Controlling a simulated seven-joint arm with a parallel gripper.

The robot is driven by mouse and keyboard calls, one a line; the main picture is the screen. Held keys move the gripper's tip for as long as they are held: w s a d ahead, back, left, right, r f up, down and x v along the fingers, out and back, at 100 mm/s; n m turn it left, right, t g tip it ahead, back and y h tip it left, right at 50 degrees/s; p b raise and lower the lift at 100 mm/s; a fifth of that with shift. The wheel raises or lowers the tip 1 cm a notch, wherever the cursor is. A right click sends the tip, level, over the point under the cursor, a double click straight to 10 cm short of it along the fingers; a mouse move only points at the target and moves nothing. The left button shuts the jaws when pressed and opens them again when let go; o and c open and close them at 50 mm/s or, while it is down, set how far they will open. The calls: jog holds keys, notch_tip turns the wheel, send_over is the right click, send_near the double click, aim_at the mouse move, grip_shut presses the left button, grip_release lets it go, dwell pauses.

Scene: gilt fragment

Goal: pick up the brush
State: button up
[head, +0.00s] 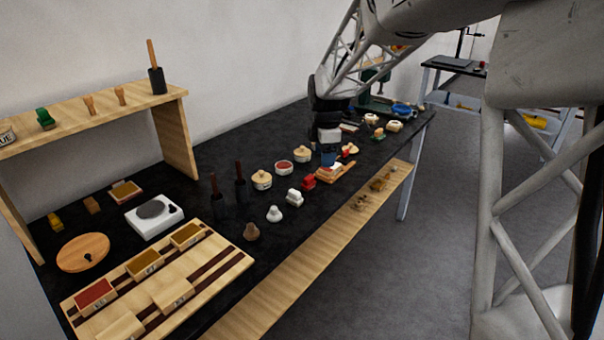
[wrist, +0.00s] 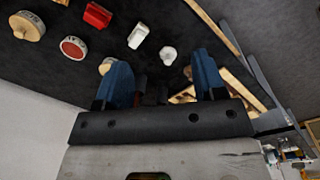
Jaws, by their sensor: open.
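I cannot tell for certain which thing is the brush. Two upright dark tools with red-brown handles (head: 240,183) stand on the black bench, left of my gripper in the head view. Another long wooden handle (head: 151,53) rises from a dark block on the shelf. My gripper (head: 328,158) hangs over the bench, just above a small wooden item with a pale top (head: 335,173); the gap between them is unclear. In the wrist view my gripper (wrist: 163,80) has its two blue fingers wide apart, with nothing held. The dark tools show small between them, farther off.
A wooden shelf (head: 175,130) stands at the back left.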

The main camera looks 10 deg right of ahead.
aim_at(309, 177)
jog(key=w+f+n, duration=0.2)
jog(key=w+f, duration=0.2)
jog(key=w, duration=0.1)
jog(key=w+a+f+n, duration=0.1)
jog(key=w+f+n, duration=0.2)
jog(key=w+f, duration=0.1)
jog(key=w+a+f+n, duration=0.1)
jog(key=w+f+n, duration=0.2)
jog(key=w+f, duration=0.2)
jog(key=shift+w+a+g, duration=0.15)
jog(key=shift+w+g, duration=0.25)
jog(key=shift+w, duration=0.7)
jog(key=shift+f, duration=0.1)
jog(key=shift+f, duration=1.25)
jog(key=shift+s+f, duration=0.1)
jog(key=shift+f, duration=2.5)
jog(key=shift+c, duration=0.3)
jog(key=c, duration=1)
jog(key=shift+r, duration=0.1)
